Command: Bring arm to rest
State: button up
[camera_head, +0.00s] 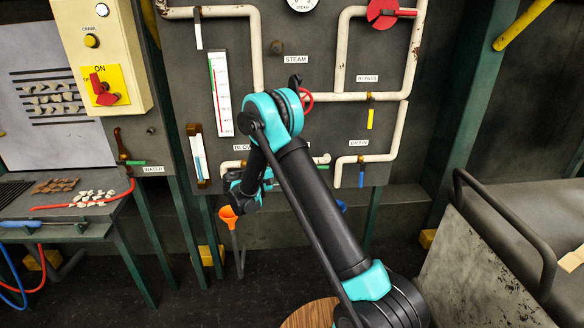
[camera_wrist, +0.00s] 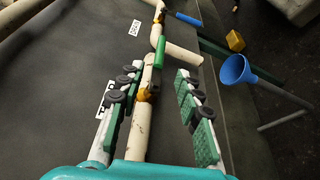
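My arm reaches from the lower right toward the panel in the head view. A cream pipe with a brass valve fitting (camera_wrist: 150,88) shows in the gap between the fingers. A green handle (camera_wrist: 159,51) stands at that pipe, beyond the fingertips. Nothing is seen held. I cannot tell whether a finger touches the pipe.
The panel carries cream pipes (camera_head: 339,60), a red bypass valve (camera_head: 382,12) and a gauge (camera_head: 303,3). An orange funnel (camera_head: 229,214) and a blue funnel (camera_wrist: 235,70) stand below. A bench (camera_head: 75,205) is left; a dark railed structure (camera_head: 530,215) is right.

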jog(key=s+d+r+m+g+y, duration=0.25)
jog(key=s+d+y, duration=0.45)
jog(key=s+d, duration=0.6)
jog(key=s+a+f+m+y, duration=0.1)
jog(key=s+y, duration=0.3)
jog(key=s, duration=0.8)
jog(key=s+a+f+m+y, duration=0.2)
jog(key=s+y, duration=0.3)
jog(key=s, duration=0.6)
jog(key=shift+s+a+f+m, duration=0.15)
jog(key=shift+s+f+m, duration=0.3)
jog(key=shift+f, duration=0.3)
